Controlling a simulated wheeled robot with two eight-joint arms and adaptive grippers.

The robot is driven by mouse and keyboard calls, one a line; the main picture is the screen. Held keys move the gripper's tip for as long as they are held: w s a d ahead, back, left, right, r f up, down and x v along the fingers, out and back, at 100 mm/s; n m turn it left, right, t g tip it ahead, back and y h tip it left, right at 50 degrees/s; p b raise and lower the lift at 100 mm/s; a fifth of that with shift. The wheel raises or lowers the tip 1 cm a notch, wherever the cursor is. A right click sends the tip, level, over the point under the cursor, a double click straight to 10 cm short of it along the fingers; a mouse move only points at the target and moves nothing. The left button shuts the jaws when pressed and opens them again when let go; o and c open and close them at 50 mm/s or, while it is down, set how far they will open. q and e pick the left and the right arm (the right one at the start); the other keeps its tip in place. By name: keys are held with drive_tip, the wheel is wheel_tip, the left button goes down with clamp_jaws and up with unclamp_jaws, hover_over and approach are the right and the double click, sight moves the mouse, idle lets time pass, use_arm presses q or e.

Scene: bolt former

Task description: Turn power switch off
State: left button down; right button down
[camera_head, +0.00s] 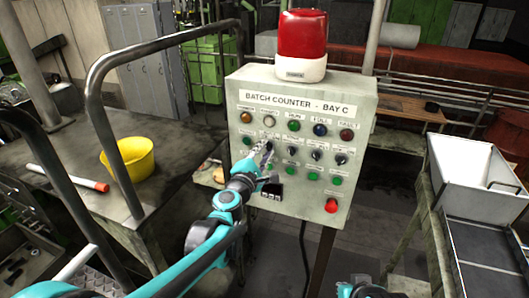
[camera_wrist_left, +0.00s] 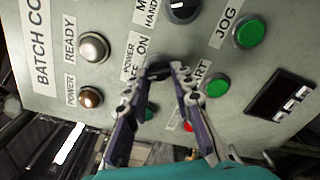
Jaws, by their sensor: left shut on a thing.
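The grey panel box (camera_head: 238,95) is marked "BATCH COUNTER - BAY C". The power switch is a small dark knob (camera_wrist_left: 160,70) by the "POWER" and "ON" lettering, with the "OFF" lettering partly covered by a finger. My left gripper (camera_head: 266,156) reaches the left side of the panel. In the left wrist view my left gripper (camera_wrist_left: 159,76) has its fingertips on both sides of the knob, shut on it. The fingers hide part of the knob, so its exact angle is unclear. My right gripper's fingers are not in view.
Lamps, green buttons and other black knobs surround the switch closely. A red button (camera_head: 331,206) sits at the panel's lower right. A red beacon (camera_head: 302,35) stands on top. A metal handrail (camera_head: 108,130) and yellow bucket (camera_head: 133,160) are left; a white bin (camera_head: 470,170) is right.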

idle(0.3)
use_arm(q)
drive_tip(key=c, duration=1.3)
unclamp_jaws()
drive_tip(key=v, duration=1.2)
